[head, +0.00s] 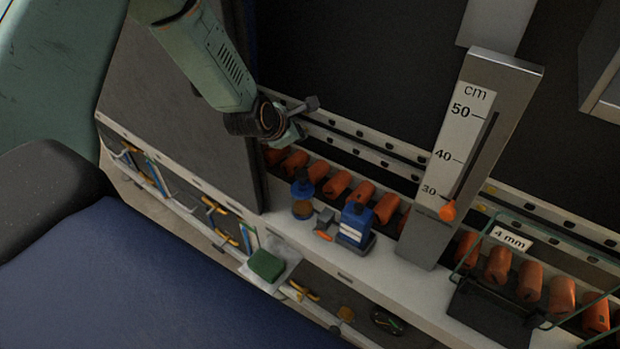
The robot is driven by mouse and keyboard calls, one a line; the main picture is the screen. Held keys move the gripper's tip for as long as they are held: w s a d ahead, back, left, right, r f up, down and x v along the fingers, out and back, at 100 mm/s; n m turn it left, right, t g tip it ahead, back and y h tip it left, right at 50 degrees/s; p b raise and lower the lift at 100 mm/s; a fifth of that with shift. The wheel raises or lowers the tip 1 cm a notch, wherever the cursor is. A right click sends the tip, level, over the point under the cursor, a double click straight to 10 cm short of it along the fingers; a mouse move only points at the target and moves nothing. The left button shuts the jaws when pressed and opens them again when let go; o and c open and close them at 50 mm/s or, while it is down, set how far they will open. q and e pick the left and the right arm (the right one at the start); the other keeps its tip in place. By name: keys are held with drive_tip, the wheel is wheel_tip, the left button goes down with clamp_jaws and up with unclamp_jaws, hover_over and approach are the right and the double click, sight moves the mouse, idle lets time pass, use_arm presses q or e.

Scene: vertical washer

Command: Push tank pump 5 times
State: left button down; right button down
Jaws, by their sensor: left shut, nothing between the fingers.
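My left gripper (296,122) hangs from the arm that comes in at the top left. It is shut and empty, in front of the back rail and above the row of orange rollers. A small amber bottle with a blue top (302,197) stands on the white ledge below and close to it, apart from it. A blue container with a white label (355,222) stands to the right of the bottle. I cannot tell for certain which of these is the tank pump. My right gripper is not in view.
A tall cm gauge (468,140) with an orange pointer (447,210) stands right of centre on the white ledge (385,272). Orange rollers (500,265) line the back. A grey panel (185,95) stands at the left. A green sponge (266,265) lies on the lower shelf.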

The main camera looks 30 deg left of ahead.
sight(300, 175)
use_arm(q)
drive_tip(key=shift+s+d+f+m, duration=0.1)
drive_tip(key=shift+d+f+m, duration=0.05)
drive_tip(key=shift+f+m, duration=0.2)
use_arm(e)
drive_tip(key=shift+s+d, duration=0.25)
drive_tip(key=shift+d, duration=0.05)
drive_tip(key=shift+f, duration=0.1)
